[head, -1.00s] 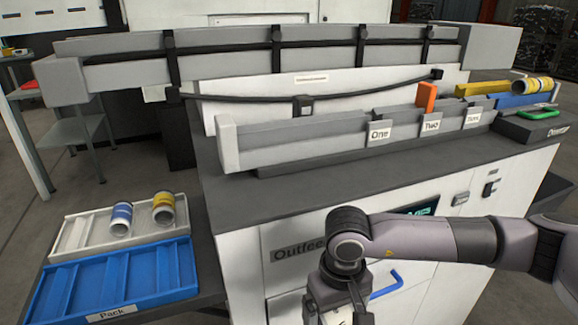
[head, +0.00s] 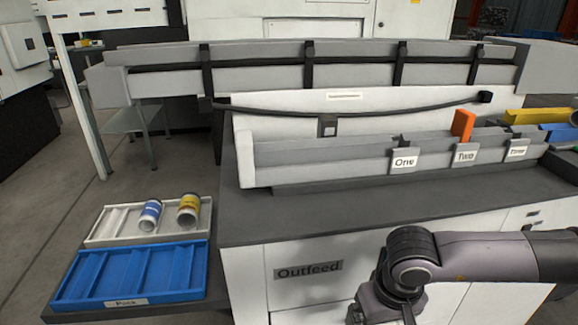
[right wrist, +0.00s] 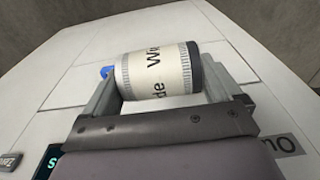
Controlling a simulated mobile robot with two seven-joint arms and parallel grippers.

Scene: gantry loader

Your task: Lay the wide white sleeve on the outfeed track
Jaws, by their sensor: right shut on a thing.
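In the head view my right wrist is at the bottom edge, and the gripper's fingertips and the sleeve are out of frame. A long grey track (head: 330,163) lies on the dark cabinet top. Stops marked One, Two and Three stand along its right part; its left stretch looks empty. The "Outfeed" label (head: 308,271) is on the cabinet front below. My left gripper is not in view.
A grey-white tray (head: 112,224) with a blue and a yellow sleeve stands at left, behind a blue "Pack" tray (head: 82,273). An orange block (head: 462,125) stands behind stop Two. A rail with black brackets (head: 320,68) spans the back. The front cabinet top (head: 310,217) is clear.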

